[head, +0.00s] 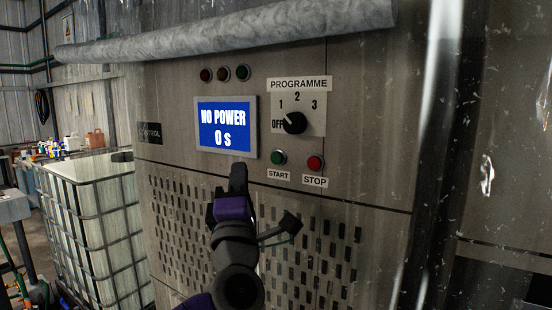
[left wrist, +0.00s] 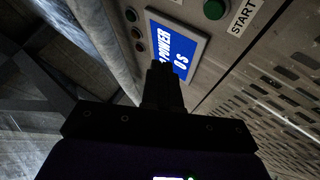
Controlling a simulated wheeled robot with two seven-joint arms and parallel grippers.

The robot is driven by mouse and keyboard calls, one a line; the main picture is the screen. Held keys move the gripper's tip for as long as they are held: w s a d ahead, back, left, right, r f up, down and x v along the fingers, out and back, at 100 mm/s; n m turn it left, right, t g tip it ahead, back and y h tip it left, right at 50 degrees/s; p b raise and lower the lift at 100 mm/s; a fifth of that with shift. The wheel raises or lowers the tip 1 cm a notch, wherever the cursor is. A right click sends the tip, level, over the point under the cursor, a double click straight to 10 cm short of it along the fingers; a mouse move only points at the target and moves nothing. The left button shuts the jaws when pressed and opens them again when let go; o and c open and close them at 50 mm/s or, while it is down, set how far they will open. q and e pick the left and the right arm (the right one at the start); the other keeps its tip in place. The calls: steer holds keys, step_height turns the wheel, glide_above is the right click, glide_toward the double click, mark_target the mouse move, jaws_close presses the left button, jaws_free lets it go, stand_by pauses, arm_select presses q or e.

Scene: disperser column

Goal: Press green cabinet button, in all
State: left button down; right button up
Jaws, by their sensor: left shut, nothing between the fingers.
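The green START button (head: 278,157) is on the grey cabinet panel, above its START label. It also shows at the top of the left wrist view (left wrist: 214,9). The red STOP button (head: 315,163) is to its right. The blue screen (head: 226,126) reads NO POWER, 0 s. The black programme knob (head: 294,123) is above the buttons, near the OFF mark. My left gripper (head: 238,170) is shut and empty, with its tips just below the screen in the head view, left of and below the green button. Any contact cannot be told. My right gripper is not in view.
Several small indicator lamps (head: 224,74) sit above the screen. A thick grey pipe (head: 230,32) crosses the cabinet top. The perforated panel (head: 338,240) lies below the buttons. A caged white tank (head: 95,225) stands at left.

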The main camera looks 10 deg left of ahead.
mark_target(277, 158)
arm_select(q)
steer(key=shift+w+d+p, duration=0.5)
steer(key=shift+w+p, duration=0.2)
steer(key=shift+w, duration=0.7)
steer(key=shift+w+d+p, duration=0.5)
steer(key=shift+w+p, duration=0.15)
steer(key=shift+w, duration=0.75)
steer(key=shift+w+d+p, duration=0.5)
steer(key=shift+w+p, duration=0.2)
steer(key=shift+w, duration=0.7)
steer(key=shift+w, duration=0.1)
steer(key=shift+w+d, duration=0.2)
steer(key=shift+w, duration=0.1)
steer(key=shift+w+d, duration=0.15)
steer(key=shift+w, duration=0.3)
steer(key=shift+s+a+b, duration=0.3)
steer(key=shift+s+b, duration=0.35)
steer(key=shift+s, duration=0.2)
